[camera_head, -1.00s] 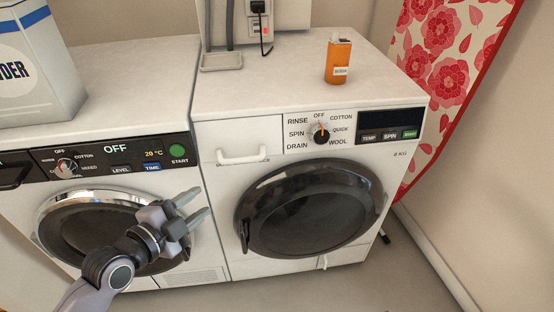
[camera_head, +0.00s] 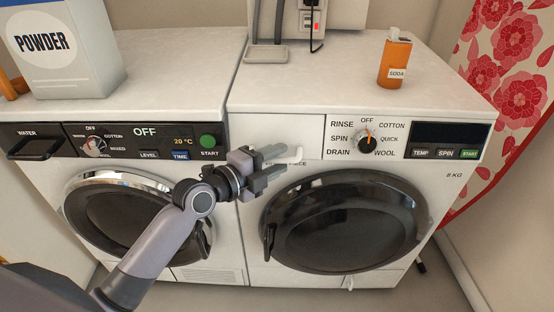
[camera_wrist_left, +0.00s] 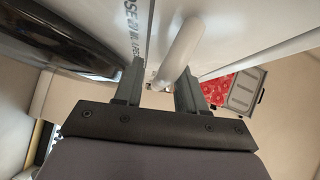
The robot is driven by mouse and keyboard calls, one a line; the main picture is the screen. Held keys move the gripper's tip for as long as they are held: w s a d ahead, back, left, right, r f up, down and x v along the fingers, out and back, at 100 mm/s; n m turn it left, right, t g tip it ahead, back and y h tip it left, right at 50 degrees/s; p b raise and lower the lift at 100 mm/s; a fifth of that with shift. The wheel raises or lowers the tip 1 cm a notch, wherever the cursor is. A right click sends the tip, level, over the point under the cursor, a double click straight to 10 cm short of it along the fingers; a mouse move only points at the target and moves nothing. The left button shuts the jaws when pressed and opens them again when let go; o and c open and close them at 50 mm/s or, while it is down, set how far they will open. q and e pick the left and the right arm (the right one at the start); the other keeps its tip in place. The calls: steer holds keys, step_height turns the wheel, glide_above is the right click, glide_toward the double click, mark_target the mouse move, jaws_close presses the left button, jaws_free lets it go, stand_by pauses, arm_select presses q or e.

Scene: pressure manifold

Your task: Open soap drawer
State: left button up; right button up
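The soap drawer (camera_head: 275,127) is a white panel at the top left of the right-hand washing machine, and it looks shut. Its white bar handle (camera_head: 300,153) is partly hidden behind my left gripper (camera_head: 276,163) in the head view. My left gripper is open at the handle. In the left wrist view the handle (camera_wrist_left: 181,48) reaches down between the two fingers (camera_wrist_left: 160,84) of my left gripper, with a gap visible on its left side. I cannot tell whether the right finger touches it. My right gripper is not in view.
The washer's dark round door (camera_head: 345,225) lies below the drawer, and its dial (camera_head: 366,139) is to the right. A second machine with its own drawer (camera_head: 35,147) stands at left. A powder box (camera_head: 70,60) and an orange soda bottle (camera_head: 395,60) stand on top.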

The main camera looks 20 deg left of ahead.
arm_select(q)
steer(key=shift+w+d, duration=0.1)
steer(key=shift+w, duration=0.1)
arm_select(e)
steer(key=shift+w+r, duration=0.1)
arm_select(q)
jaws_close()
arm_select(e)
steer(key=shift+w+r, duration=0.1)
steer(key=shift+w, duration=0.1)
arm_select(q)
steer(key=shift+s+d+p, duration=0.2)
steer(key=shift+s+p, duration=0.2)
steer(key=shift+s, duration=0.2)
steer(key=s+d+p, duration=0.2)
steer(key=s+p, duration=0.2)
steer(key=s, duration=0.3)
steer(key=s+d+p, duration=0.2)
steer(key=s+p, duration=0.2)
steer(key=s, duration=0.4)
steer(key=shift+s+d, duration=0.25)
steer(key=shift+s, duration=0.05)
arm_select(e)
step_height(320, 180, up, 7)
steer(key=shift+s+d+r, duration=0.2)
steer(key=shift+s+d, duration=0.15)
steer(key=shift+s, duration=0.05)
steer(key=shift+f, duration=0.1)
arm_select(q)
jaws_free()
